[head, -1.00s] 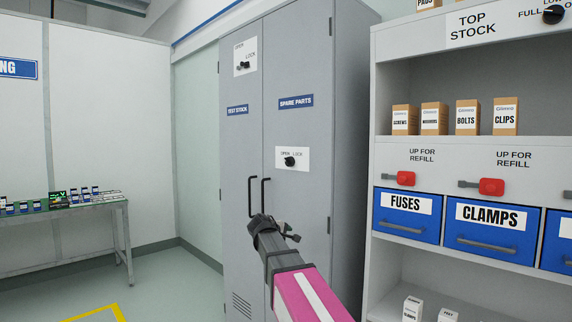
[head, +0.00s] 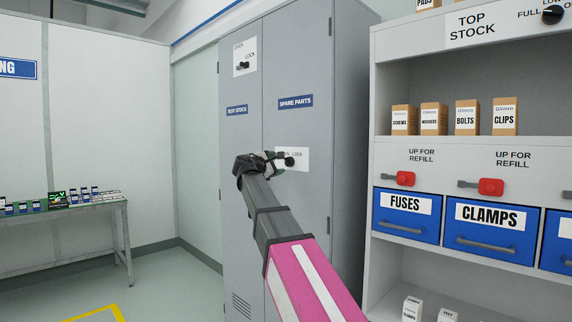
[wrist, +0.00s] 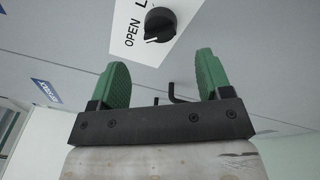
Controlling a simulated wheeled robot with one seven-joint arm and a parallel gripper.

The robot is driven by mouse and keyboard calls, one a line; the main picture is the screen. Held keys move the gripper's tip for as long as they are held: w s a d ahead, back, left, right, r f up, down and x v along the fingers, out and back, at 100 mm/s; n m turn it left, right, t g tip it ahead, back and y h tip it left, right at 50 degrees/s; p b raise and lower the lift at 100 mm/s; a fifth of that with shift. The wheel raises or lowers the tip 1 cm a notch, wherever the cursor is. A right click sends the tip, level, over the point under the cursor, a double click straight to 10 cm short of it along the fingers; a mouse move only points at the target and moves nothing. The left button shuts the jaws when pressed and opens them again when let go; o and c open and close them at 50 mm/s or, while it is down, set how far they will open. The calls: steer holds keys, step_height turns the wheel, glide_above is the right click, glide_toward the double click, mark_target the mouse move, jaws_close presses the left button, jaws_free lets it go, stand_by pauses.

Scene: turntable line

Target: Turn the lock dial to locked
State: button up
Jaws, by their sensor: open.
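The lock dial is a black round knob (wrist: 160,25) on a white OPEN/LOCK plate (wrist: 178,38). In the wrist view its pale pointer mark points toward the word OPEN. In the head view the dial (head: 290,161) is on the right cabinet door, under the SPARE PARTS label, and my gripper covers the plate's left part. My gripper (head: 270,160) is just left of the dial there. In the wrist view my gripper (wrist: 163,78) is open, its green fingers apart and empty, with the dial beyond the fingertips.
A second dial (head: 243,65) with its own plate is higher on the left TEST STOCK door. Black door handles (wrist: 180,97) show between the fingers in the wrist view. A shelf unit (head: 455,151) with blue drawers stands at right. A table (head: 60,211) is at far left.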

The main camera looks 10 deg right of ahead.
mark_target(286, 162)
steer(key=x, duration=0.7)
steer(key=shift+w+d+f, duration=0.1)
steer(key=shift+w+d, duration=0.1)
steer(key=c, duration=0.9)
